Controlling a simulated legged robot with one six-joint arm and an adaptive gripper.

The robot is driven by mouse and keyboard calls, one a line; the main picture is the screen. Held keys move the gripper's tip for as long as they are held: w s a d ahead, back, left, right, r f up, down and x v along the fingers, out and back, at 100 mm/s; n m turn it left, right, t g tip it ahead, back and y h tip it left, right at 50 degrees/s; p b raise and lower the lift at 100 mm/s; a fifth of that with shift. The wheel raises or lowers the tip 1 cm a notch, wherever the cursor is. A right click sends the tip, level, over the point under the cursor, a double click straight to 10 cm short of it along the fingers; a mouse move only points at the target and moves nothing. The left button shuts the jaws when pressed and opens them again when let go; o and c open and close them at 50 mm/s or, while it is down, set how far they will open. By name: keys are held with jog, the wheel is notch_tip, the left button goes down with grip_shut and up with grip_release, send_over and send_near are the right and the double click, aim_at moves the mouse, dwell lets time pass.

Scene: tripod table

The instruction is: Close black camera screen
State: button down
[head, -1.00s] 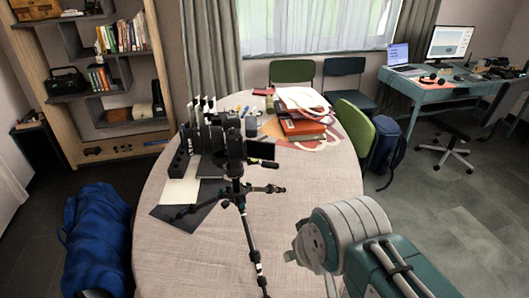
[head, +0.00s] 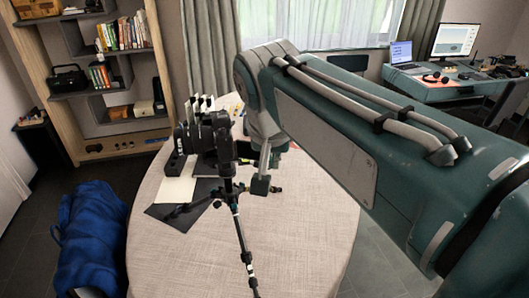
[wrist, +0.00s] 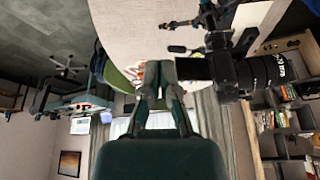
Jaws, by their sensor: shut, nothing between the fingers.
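The black camera (head: 222,135) stands on a black tripod (head: 238,215) on the round table. In the wrist view, which is upside down, the camera (wrist: 245,75) is right of my gripper. Its flip-out screen (wrist: 195,68) sticks out from the body towards my fingers, open. My gripper (wrist: 158,68) is shut and empty, with its fingertips beside the screen's free end; I cannot tell whether they touch. In the head view my arm crosses in front from the right, and the screen is mostly hidden behind it.
The round table (head: 300,225) has a clear front area. Dark and light sheets (head: 172,205) lie under the tripod. A blue bag (head: 90,240) is on the floor at left. A shelf (head: 75,90) stands behind left, and a desk (head: 435,90) behind right.

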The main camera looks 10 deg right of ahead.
jog(key=w+a+r+m, duration=0.2)
jog(key=w+a, duration=0.1)
jog(key=w, duration=0.2)
jog(key=w+d+f, duration=0.3)
jog(key=w+f, duration=0.3)
jog(key=f, duration=0.2)
jog(key=shift+d+f+h, duration=0.4)
